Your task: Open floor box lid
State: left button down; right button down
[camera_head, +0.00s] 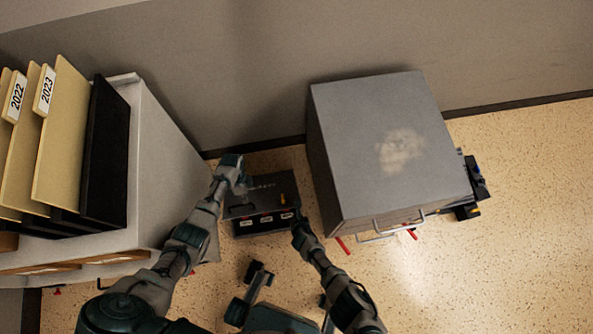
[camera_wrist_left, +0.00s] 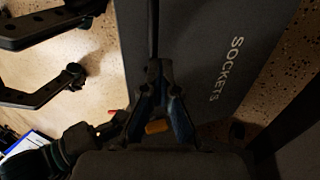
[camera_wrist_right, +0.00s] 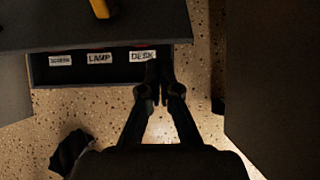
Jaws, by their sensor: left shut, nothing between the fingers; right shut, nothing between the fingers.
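The dark floor box (camera_head: 263,233) stands on the floor between two cabinets. Its dark lid (camera_head: 265,187), marked SOCKETS in the left wrist view (camera_wrist_left: 205,45), lies over the back part. A front strip with several white labels shows below the lid's edge; LAMP and DESK are readable in the right wrist view. A small yellow-orange piece (camera_wrist_right: 103,8) sits on the lid. I cannot tell whether the lid is raised. My left gripper (camera_head: 240,185) is shut and empty at the lid's left side. My right gripper (camera_wrist_right: 159,68) is shut and empty at the box's front right corner, by the DESK label.
A grey metal cabinet (camera_head: 375,140) stands close on the right of the box. A light cabinet (camera_head: 165,165) with file folders stands on the left. The wall (camera_head: 260,70) is behind. Open speckled floor (camera_head: 500,270) lies at the right front.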

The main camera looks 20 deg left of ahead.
jog(key=shift+w+a+r, duration=0.2)
jog(key=shift+w+r, duration=0.1)
jog(key=shift+r, duration=0.2)
jog(key=shift+w+a+r, duration=0.15)
jog(key=shift+w+r, duration=0.1)
jog(key=shift+r, duration=0.2)
pick_arm(q)
jog(key=shift+s+d, duration=0.1)
jog(key=shift+s, duration=0.05)
pick_arm(e)
jog(key=shift+w+a+r, duration=0.2)
jog(key=shift+w+r, duration=0.1)
jog(key=shift+r, duration=0.15)
jog(key=shift+w+a+r, duration=0.2)
jog(key=shift+w+r, duration=0.1)
jog(key=shift+r, duration=0.15)
pick_arm(q)
jog(key=c, duration=1.2)
grip_release()
jog(key=shift+s+d+f, duration=0.1)
jog(key=shift+s+f, duration=0.05)
jog(key=shift+c, duration=0.2)
pick_arm(e)
jog(key=shift+s+f, duration=0.1)
